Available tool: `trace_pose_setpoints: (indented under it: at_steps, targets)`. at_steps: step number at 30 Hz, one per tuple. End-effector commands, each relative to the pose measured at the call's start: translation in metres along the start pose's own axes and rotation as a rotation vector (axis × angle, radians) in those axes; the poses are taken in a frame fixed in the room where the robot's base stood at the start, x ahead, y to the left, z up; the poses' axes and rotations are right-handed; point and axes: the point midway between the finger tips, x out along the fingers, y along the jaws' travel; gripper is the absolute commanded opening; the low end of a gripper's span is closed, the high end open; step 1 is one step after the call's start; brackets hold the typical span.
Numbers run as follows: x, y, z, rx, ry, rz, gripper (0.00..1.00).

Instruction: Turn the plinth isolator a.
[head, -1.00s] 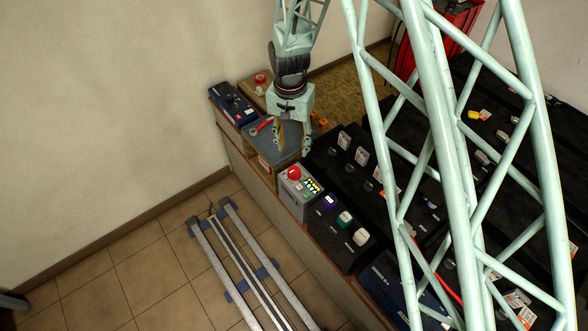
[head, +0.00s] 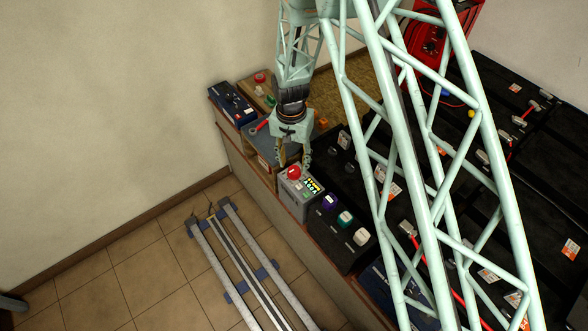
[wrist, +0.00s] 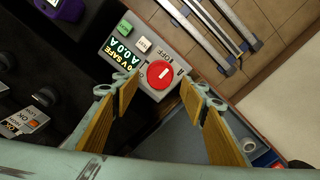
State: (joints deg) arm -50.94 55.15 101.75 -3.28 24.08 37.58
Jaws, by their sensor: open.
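The plinth isolator is a round red knob (head: 294,172) on top of a grey box (head: 290,200) at the plinth's edge. In the wrist view the red knob (wrist: 160,75) carries a short pale mark, with the word OFF printed beside it. The box's lit display reads "0 V SAFE" and "0.0 A". My gripper (head: 292,158) is open and empty, close above and behind the knob. In the wrist view its fingers (wrist: 162,88) appear on either side of the knob's near edge. Whether they touch it I cannot tell.
Purple, green and white knobs (head: 345,218) stand on a black block right of the box. Dark battery blocks with tags (head: 390,190) fill the right. A blue case (head: 232,103) lies behind. Rails (head: 240,265) run along the tiled floor, which is otherwise clear.

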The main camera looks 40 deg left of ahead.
Motion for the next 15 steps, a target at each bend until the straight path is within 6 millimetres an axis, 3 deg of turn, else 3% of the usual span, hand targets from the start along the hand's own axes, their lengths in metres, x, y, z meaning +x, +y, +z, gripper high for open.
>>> trace_pose_setpoints:
  at_steps: [6, 15]
  targets:
    - [0.025, 0.000, 0.000, 0.000, 0.000, 0.000, 0.40]
    - [0.040, 0.000, 0.000, 0.000, 0.000, 0.000, 0.40]
